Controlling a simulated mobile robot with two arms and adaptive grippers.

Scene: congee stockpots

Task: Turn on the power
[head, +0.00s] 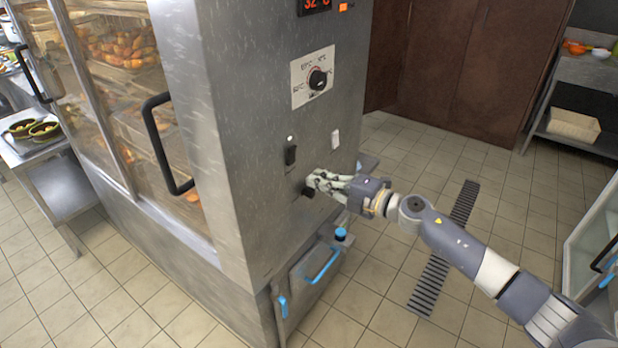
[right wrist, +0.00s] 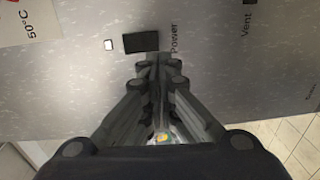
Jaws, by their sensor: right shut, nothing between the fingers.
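The black power switch (head: 290,155) is on the side panel of the steel cabinet (head: 250,200), with a small bright light (head: 290,138) just above it. In the right wrist view the switch (right wrist: 141,42) shows as a dark rectangle beside the printed word "Power". My right gripper (head: 310,187) is shut and empty, its fingertips at the panel a little below and right of the switch. In the right wrist view its fingertips (right wrist: 160,62) lie close to the switch's edge; I cannot tell whether they touch. My left gripper is not in view.
A blue handle (head: 322,264) sticks out below. The tiled floor to the right is mostly open.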

